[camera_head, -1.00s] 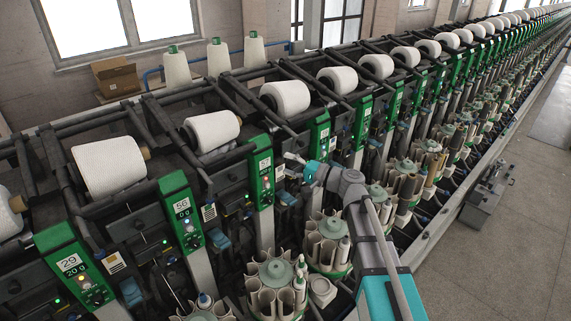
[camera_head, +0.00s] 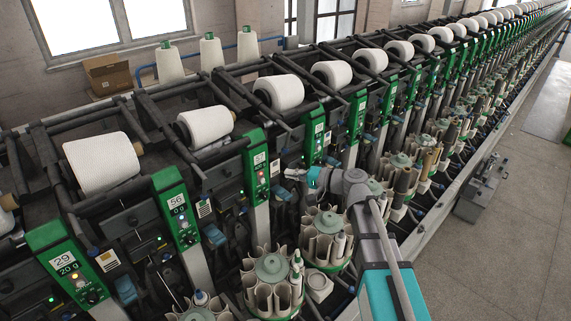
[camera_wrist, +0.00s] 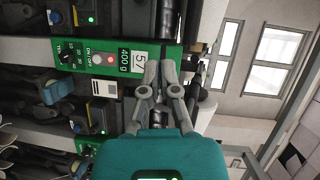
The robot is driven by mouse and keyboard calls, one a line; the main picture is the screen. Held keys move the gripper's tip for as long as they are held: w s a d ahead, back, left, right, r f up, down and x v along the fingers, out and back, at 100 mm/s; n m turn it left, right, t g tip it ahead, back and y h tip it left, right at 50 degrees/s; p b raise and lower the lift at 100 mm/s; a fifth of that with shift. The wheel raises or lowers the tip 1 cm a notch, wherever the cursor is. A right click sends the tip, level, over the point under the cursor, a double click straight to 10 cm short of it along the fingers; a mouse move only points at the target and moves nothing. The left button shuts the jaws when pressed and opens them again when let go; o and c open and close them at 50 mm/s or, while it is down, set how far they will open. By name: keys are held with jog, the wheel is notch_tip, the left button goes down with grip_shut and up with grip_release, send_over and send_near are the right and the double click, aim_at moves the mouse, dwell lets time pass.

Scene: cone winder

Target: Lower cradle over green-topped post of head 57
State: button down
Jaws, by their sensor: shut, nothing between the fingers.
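The green panel of head 57 (camera_head: 257,170) tops a grey post (camera_head: 263,225) in the head view. The panel fills the upper left of the wrist view (camera_wrist: 105,55), turned sideways, reading 57 and 400 g. A white cone (camera_head: 278,92) sits in a dark cradle frame behind and to the right of this panel; which cradle belongs to head 57 is not certain. My gripper (camera_head: 290,172) is just right of the panel, level with its lower part. In the wrist view my gripper (camera_wrist: 161,70) is shut and empty, its fingertips beside the panel's label end.
Panel 56 (camera_head: 177,210) and panel 29 (camera_head: 68,262) stand to the left. Bobbin magazines (camera_head: 271,270) crowd below my arm. More heads run off to the upper right.

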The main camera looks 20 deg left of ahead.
jog(key=s+d+f+h+b, duration=0.2)
jog(key=s+d+f+h, duration=0.2)
jog(key=d+f, duration=0.3)
jog(key=s+d+f+g+h+b, duration=0.1)
jog(key=s+d+f+h, duration=0.4)
jog(key=d, duration=1)
jog(key=s+d+f+g+h+b, duration=0.1)
jog(key=s+d+f+h+b, duration=0.2)
jog(key=d+f+h, duration=0.4)
jog(key=s+d+f, duration=0.1)
jog(key=d+f, duration=0.3)
jog(key=d, duration=0.1)
jog(key=shift+s+n, duration=0.15)
jog(key=shift+n, duration=0.15)
